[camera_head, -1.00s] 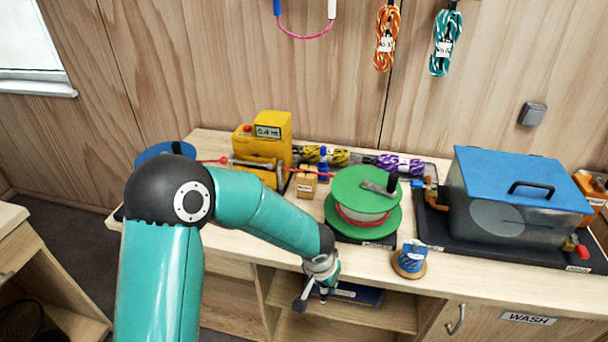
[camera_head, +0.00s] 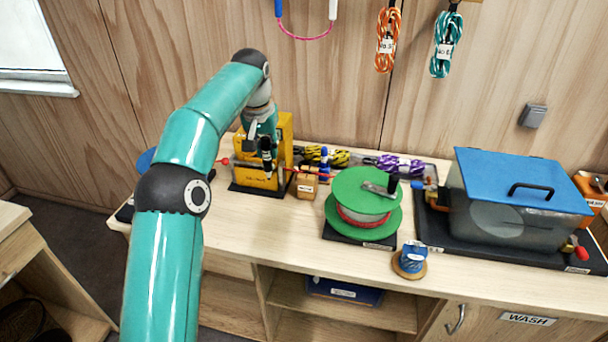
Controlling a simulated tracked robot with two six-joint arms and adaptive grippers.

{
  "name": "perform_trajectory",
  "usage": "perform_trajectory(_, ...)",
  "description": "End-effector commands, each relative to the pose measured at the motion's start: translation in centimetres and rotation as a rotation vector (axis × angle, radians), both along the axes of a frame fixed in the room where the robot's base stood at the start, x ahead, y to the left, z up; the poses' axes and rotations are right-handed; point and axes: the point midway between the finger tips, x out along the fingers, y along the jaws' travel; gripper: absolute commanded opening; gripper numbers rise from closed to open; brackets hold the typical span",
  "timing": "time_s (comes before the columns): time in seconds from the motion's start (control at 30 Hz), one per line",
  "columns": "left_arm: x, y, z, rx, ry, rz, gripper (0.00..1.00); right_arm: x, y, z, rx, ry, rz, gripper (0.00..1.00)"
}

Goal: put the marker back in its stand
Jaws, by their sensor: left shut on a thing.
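My left gripper (camera_head: 264,145) is in front of the yellow machine, above the bench. It is shut on a slim dark marker (camera_head: 267,164) that points down, with its upper part hidden by the gripper. A small wooden block with a white label (camera_head: 307,184) sits on the bench just right of the marker and looks like the stand; I cannot make out its hole. The marker is apart from the block, to its left and higher in the picture. My right gripper is not in view.
The yellow machine (camera_head: 286,135) stands behind the gripper, with a red cord running right past the block. A blue upright piece (camera_head: 323,160) is beside the block. The green reel (camera_head: 352,188) and blue spool (camera_head: 411,260) are to the right. The front-left bench top (camera_head: 240,232) is clear.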

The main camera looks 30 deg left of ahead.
Motion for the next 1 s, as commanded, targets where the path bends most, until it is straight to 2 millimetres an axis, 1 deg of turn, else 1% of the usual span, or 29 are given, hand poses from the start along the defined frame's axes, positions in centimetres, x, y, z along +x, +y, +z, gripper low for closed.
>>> perform_trajectory(0.03, 0.2, 1.1, 0.4, 0.001, -0.002, 0.028, 0.00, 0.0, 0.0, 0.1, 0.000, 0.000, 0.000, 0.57)
perform_trajectory(0.1, 0.3, 1.9, 0.8, 0.000, 0.000, 0.048, 0.00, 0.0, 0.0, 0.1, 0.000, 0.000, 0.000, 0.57)
perform_trajectory(0.23, 0.3, 2.9, 1.1, 0.001, -0.001, 0.071, 0.00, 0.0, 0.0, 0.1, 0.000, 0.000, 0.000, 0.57)
perform_trajectory(0.4, 0.1, 3.6, 1.2, 0.000, 0.000, 0.086, 0.00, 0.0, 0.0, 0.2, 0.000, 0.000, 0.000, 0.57)
perform_trajectory(0.73, -0.2, 4.0, 1.0, 0.000, -0.003, 0.097, 0.00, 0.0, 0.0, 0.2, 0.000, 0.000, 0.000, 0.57)
perform_trajectory(0.8, -0.5, 4.7, 0.9, 0.000, -0.002, 0.110, 0.00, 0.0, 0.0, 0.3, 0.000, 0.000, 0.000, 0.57)
perform_trajectory(1.0, -0.4, 5.1, 0.8, 0.001, 0.001, 0.113, 0.00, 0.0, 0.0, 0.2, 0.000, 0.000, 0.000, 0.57)
